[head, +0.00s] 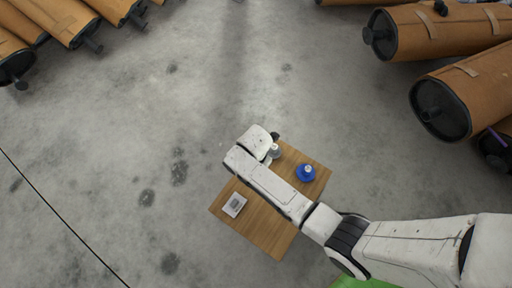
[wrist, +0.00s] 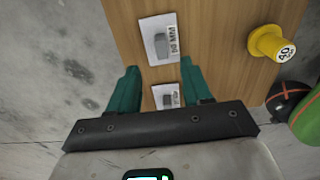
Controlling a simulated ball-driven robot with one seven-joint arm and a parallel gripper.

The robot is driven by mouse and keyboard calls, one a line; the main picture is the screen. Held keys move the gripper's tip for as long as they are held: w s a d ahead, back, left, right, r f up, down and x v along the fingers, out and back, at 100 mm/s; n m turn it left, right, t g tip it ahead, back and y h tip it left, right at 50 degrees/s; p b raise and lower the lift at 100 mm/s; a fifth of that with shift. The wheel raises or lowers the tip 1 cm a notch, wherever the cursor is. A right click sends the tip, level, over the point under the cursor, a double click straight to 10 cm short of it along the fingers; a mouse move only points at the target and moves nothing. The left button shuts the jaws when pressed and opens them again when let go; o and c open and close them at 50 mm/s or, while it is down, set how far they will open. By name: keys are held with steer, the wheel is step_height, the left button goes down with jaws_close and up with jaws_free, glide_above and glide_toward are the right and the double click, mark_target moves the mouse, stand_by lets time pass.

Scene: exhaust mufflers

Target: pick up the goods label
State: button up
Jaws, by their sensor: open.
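Two white cards show in the wrist view. The larger card (wrist: 171,54) bears a grey block and the print "50 MM" and lies on the wooden board ahead of my fingertips. A smaller card (wrist: 156,90) with a grey piece and dark print shows between my green fingers. I cannot tell for sure which is the goods label. My gripper (wrist: 160,68) is open, with no card seen gripped. In the head view one white card (head: 234,205) with a grey patch lies at the board's left part; my arm crosses above the board and hides its middle.
The wooden board (head: 265,228) also bears a blue knobbed piece (head: 306,173) and a grey one (head: 273,151). The wrist view shows a yellow piece marked 40 (wrist: 268,43), a black one with red lines (wrist: 287,98) and a green one (wrist: 306,122). Brown mufflers (head: 445,100) lie around; floor between is clear.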

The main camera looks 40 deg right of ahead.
step_height(320, 180, down, 8)
steer(key=b, duration=0.4)
steer(key=shift+s, duration=0.1)
steer(key=shift+c, duration=0.2)
jaws_close()
